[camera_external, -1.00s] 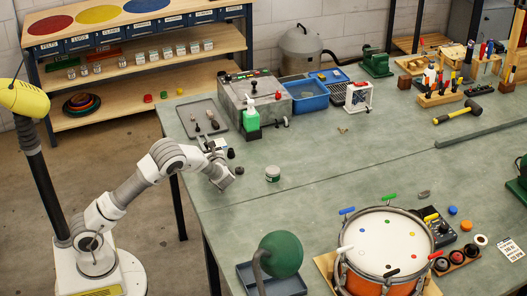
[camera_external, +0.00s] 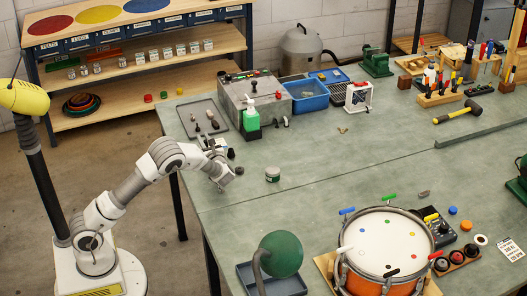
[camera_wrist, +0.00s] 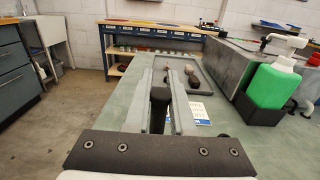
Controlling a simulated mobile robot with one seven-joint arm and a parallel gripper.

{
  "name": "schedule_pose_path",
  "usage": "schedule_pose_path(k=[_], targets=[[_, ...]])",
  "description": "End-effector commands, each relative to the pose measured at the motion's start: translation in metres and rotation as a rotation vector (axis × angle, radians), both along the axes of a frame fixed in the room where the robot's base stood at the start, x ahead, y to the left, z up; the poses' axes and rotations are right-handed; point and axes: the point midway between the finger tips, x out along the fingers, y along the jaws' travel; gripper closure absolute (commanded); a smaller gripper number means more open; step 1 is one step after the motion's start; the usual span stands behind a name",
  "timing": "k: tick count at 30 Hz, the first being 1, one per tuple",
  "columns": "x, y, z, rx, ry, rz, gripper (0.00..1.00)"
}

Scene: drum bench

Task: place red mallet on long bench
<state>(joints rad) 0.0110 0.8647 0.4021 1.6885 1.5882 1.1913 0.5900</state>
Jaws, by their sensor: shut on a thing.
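My gripper (camera_external: 224,182) is low over the left end of the long bench (camera_external: 310,165), a large grey-green worktop. In the wrist view my gripper (camera_wrist: 161,76) is shut on a dark thing (camera_wrist: 159,98) with a rounded end, held between the two long grey fingers. It looks like a mallet head, but its colour reads nearly black and no red shows. Whether it touches the bench cannot be told. In the external view the hand hides it. Other round-headed mallets (camera_external: 209,115) lie in a dark tray (camera_external: 190,113) at the bench's far left.
A green bottle (camera_external: 251,120) stands by a grey box (camera_external: 262,97) beyond the gripper. A small jar (camera_external: 272,174) stands to its right. A small dark thing (camera_external: 239,170) is close by. An orange drum (camera_external: 365,284) and a green ball (camera_external: 281,254) stand nearer the camera. Mid-bench is clear.

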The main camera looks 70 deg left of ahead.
Motion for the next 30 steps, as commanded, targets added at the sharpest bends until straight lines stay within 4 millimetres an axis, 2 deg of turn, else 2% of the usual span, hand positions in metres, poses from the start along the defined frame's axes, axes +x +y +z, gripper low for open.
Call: schedule_pose_path(k=[6, 15, 18, 26, 30], targets=[[0.002, -0.005, 0.038, 0.000, -0.002, -0.003, 1.00], [0.007, -0.075, 0.077, -0.001, -0.001, -0.005, 1.00], [0.009, -0.092, 0.087, 0.000, -0.001, -0.004, 1.00], [0.012, -0.124, 0.099, -0.001, 0.001, -0.037, 1.00], [0.021, -0.162, 0.096, -0.002, 0.004, -0.180, 1.00]])
